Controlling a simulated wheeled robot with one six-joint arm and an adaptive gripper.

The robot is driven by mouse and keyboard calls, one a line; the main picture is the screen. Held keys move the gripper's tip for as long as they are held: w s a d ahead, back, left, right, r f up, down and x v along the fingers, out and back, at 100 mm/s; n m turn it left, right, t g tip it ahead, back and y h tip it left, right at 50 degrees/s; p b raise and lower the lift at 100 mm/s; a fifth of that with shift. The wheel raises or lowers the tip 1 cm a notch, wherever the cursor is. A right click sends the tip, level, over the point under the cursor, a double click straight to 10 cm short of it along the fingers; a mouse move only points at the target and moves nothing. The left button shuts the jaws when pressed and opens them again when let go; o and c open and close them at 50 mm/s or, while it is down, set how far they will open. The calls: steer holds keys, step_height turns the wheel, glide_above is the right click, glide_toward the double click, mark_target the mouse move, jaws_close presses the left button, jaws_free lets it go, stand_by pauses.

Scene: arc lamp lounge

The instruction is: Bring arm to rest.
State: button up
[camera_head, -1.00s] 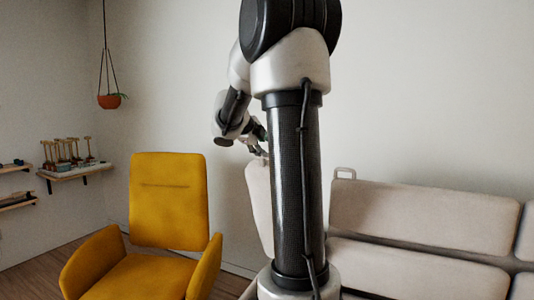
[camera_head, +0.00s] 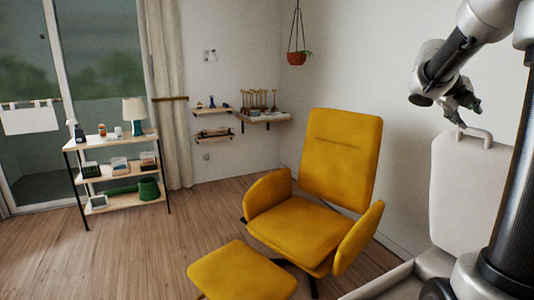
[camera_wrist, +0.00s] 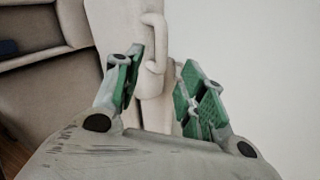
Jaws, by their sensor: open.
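My gripper (camera_head: 462,108) is in the upper right of the head view, at the end of my raised, bent arm, pointing down. It also shows in the wrist view (camera_wrist: 162,88), with its two green-padded fingers apart and nothing held between them. A pale U-shaped handle (camera_head: 486,133) stands just below the gripper in the head view. In the wrist view the handle (camera_wrist: 154,45) appears beyond and between the fingers; I cannot tell how far away it is.
A mustard armchair (camera_head: 340,160) and its footstool (camera_head: 240,272) stand left of my arm. A shelf unit (camera_head: 118,202) is by the window, and small wall shelves (camera_head: 270,117) hang beyond the chair. A plant pot (camera_head: 296,58) hangs overhead. Wooden floor (camera_head: 130,260) is clear at left.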

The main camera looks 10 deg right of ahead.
steer(key=s+a+f+m+g+y, duration=0.1)
steer(key=s+a+f+m+y, duration=0.15)
steer(key=s+f+m, duration=0.6)
steer(key=s+a+f+m+g+y, duration=0.1)
steer(key=s+a+m+g+y, duration=0.2)
steer(key=m, duration=1.1)
steer(key=s+a+m+t+y, duration=0.1)
steer(key=s+a+m, duration=0.3)
steer(key=a, duration=0.3)
steer(key=s+a+f+m+t+y, duration=0.1)
steer(key=s+a+m+t+y, duration=0.1)
steer(key=s+a+m, duration=0.2)
steer(key=s+a+f+m+t+y, duration=0.1)
steer(key=s+a+m, duration=0.4)
steer(key=a, duration=0.6)
steer(key=shift+f+m+t+y, duration=0.2)
steer(key=shift+m+t+y, duration=0.25)
steer(key=shift+y, duration=0.1)
steer(key=shift+s+d, duration=0.1)
steer(key=shift+c, duration=0.6)
